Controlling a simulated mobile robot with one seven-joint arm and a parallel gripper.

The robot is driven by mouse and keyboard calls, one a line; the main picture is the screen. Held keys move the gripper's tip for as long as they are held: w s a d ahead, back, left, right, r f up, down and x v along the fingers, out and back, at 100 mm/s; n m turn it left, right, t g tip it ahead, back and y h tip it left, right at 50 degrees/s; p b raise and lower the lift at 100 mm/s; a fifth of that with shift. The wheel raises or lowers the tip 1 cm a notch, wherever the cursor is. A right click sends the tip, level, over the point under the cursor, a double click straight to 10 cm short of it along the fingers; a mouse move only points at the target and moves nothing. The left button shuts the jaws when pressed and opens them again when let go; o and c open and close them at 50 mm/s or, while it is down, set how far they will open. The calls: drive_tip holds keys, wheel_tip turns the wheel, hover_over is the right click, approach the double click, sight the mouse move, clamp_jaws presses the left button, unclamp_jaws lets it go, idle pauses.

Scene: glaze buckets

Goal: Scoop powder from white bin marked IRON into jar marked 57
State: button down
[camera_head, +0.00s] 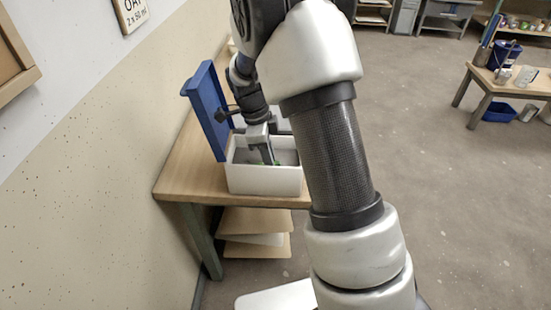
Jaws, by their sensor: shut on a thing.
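A white bin (265,182) stands on the wooden table with its blue lid (206,110) swung open at the left. Grey material shows inside it. No IRON marking is readable on the sides I see. My gripper (268,150) points down into the bin from above, its fingers below the rim level. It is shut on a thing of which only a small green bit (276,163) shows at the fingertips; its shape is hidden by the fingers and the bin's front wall. I cannot make out a jar marked 57.
The wooden table (180,178) stands against the wall, with boards (255,245) on a shelf below. My arm covers the table's right side. At the far right, another table (512,82) holds small items, with a blue tub (499,110) beneath. Open floor lies between.

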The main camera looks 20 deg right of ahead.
drive_tip(key=shift+w+a, duration=0.1)
drive_tip(key=shift+a, duration=0.2)
drive_tip(key=shift+d+f+y, duration=0.1)
drive_tip(key=shift+y, duration=0.2)
drive_tip(key=shift+r, duration=0.5)
drive_tip(key=s+d+r+p, duration=0.1)
drive_tip(key=d+r+p, duration=0.2)
drive_tip(key=r, duration=0.3)
drive_tip(key=s+d+r+y+p, duration=0.1)
drive_tip(key=d+r+p, duration=0.2)
drive_tip(key=r, duration=0.3)
drive_tip(key=shift+d+t+p, duration=0.15)
drive_tip(key=shift+t+p, duration=0.15)
drive_tip(key=shift+p, duration=0.4)
